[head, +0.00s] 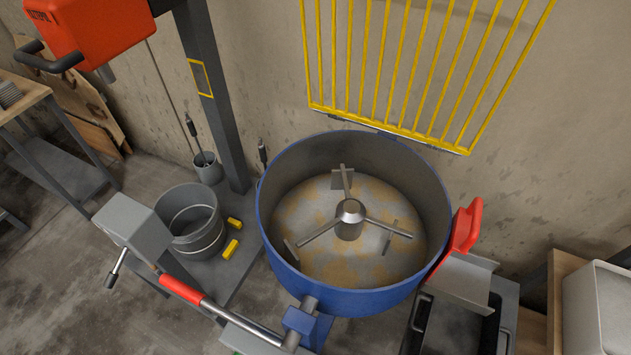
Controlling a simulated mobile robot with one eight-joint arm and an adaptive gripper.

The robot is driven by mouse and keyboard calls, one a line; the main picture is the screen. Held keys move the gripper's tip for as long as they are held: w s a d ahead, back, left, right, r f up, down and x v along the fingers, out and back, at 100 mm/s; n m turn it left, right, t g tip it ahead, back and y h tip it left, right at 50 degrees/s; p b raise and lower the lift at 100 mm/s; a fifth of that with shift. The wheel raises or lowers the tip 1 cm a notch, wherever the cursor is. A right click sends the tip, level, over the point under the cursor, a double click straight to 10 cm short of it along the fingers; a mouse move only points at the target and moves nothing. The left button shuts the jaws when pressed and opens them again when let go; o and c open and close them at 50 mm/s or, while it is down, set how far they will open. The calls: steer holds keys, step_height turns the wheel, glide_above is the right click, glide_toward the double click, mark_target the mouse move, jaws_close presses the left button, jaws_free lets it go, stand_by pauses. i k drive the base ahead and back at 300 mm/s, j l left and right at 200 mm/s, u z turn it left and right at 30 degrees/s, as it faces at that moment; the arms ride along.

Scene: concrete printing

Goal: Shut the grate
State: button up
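The yellow barred grate (405,72) stands raised, well open, at the back of the blue mixer drum (270,240). Its lower edge is near the drum's back rim. The drum's open top shows a central hub (349,215) with mixing arms and a stained floor inside. The grate's top runs out of the picture. My gripper is not in this view.
A red-gripped lever (182,290) reaches to the drum's front. A red handle (464,235) and chute (465,278) stick out at right. A grey bucket (195,235) and yellow blocks (230,249) are at left. A grey post (212,90) rises behind them.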

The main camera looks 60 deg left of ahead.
mark_target(338, 113)
steer(key=u, duration=2.1)
